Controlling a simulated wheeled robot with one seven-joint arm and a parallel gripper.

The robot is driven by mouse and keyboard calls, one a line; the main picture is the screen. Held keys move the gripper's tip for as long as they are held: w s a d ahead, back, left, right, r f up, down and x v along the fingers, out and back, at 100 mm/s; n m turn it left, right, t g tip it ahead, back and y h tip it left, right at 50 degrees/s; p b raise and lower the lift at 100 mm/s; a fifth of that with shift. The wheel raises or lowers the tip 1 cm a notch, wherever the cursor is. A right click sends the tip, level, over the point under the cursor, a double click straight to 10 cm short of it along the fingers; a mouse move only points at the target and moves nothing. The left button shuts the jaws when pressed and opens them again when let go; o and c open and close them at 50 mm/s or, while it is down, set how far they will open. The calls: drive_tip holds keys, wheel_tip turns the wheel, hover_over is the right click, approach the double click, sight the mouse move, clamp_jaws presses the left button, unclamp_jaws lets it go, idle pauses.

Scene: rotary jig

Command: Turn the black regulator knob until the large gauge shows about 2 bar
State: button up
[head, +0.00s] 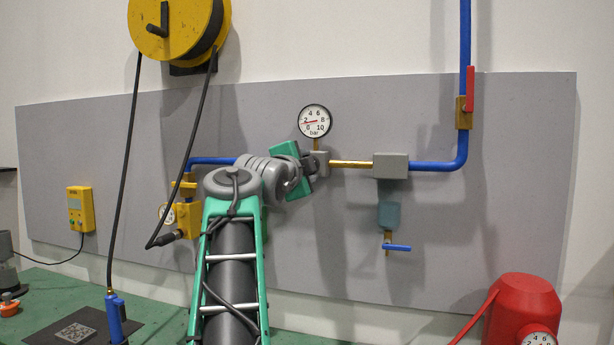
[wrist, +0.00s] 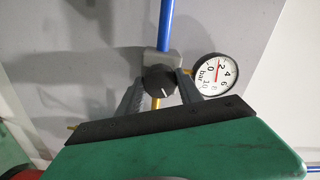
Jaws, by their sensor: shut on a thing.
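The black regulator knob (wrist: 159,79) shows in the wrist view, with a white mark on its face pointing to the lower right. My gripper (wrist: 161,82) has one finger on each side of the knob and is shut on it. In the head view my gripper (head: 308,163) hides the knob, in front of the pipe below the large gauge. The large gauge (head: 314,121) is white with a black rim, and its red needle points left, close to the 2. The gauge also shows in the wrist view (wrist: 215,75), its needle beside the 2, slightly toward 0.
A blue pipe with a red-handled valve (head: 469,98) runs up on the right. A grey block (head: 390,166) and a blue-handled drain (head: 397,247) sit right of my gripper. A yellow hose reel (head: 170,25) hangs upper left. A red tank (head: 523,308) stands lower right.

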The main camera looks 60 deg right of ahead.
drive_tip(key=shift+f+m, duration=0.1)
drive_tip(key=shift+m, duration=0.4)
drive_tip(key=shift+b, duration=0.3)
drive_tip(key=o, duration=1.4)
drive_tip(key=shift+c, duration=0.2)
drive_tip(key=s+a+b, duration=0.1)
drive_tip(key=a, duration=0.6)
drive_tip(key=shift+a+b, duration=0.35)
drive_tip(key=shift+s, duration=0.1)
